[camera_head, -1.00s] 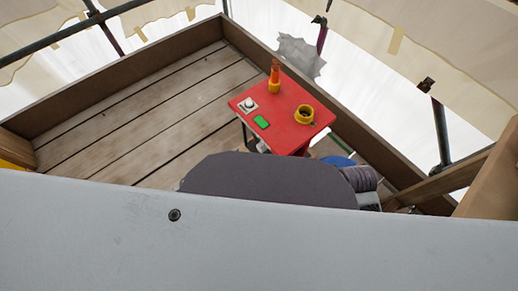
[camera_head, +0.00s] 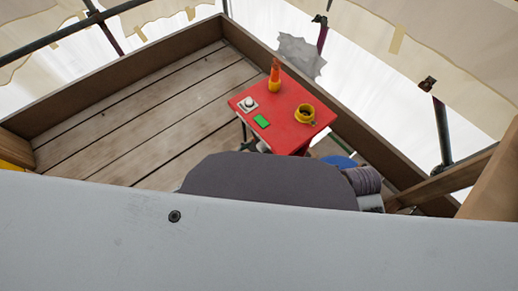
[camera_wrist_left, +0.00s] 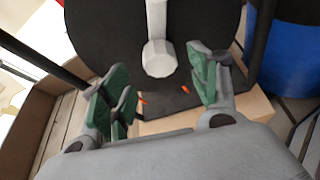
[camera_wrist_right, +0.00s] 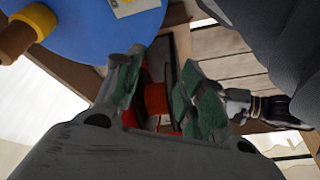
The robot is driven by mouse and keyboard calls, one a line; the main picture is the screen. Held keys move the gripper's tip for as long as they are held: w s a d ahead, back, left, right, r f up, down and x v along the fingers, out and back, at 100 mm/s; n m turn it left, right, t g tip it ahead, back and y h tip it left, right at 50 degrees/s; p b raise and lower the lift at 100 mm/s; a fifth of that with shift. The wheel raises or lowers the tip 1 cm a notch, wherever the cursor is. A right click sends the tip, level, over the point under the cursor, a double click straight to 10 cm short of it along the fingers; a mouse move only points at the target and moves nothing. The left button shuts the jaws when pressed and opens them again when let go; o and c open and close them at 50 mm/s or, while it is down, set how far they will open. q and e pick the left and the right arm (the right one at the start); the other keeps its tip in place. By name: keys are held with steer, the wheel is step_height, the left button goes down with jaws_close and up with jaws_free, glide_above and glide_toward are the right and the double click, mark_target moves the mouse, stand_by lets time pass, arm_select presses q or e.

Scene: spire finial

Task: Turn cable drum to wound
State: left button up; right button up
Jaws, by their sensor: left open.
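The cable drum shows in the left wrist view as a large dark round flange (camera_wrist_left: 105,30). A pale grey crank handle (camera_wrist_left: 160,58) with a faceted knob stands out in front of it. My left gripper (camera_wrist_left: 160,82) is open, its green-padded fingers on either side of the knob with gaps; I cannot tell if any finger touches it. Two small orange marks (camera_wrist_left: 185,89) show near the flange's lower edge. My right gripper (camera_wrist_right: 160,72) has its fingers apart; a red-orange part (camera_wrist_right: 155,98) shows between them, apparently beyond. Neither gripper is discernible in the head view.
A red panel (camera_head: 285,122) with a green patch, white knob, yellow ring and orange-yellow piece stands on the plank deck (camera_head: 120,120). Wooden boards (camera_head: 120,78) edge the deck. A blue drum (camera_wrist_left: 285,50) is right of the flange. A blue disc (camera_wrist_right: 95,25) shows in the right wrist view.

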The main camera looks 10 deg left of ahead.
mark_target(259, 149)
arm_select(q)
steer(key=shift+b+x, duration=0.3)
steer(key=shift+x, duration=2.05)
arm_select(e)
steer(key=shift+x, duration=1.15)
arm_select(q)
steer(key=shift+c, duration=0.4)
arm_select(e)
steer(key=shift+a+r+t, duration=0.1)
steer(key=shift+a+t, duration=0.05)
steer(key=shift+t, duration=0.15)
arm_select(q)
jaws_close()
steer(key=shift+a, duration=0.1)
arm_select(e)
steer(key=shift+s, duration=0.2)
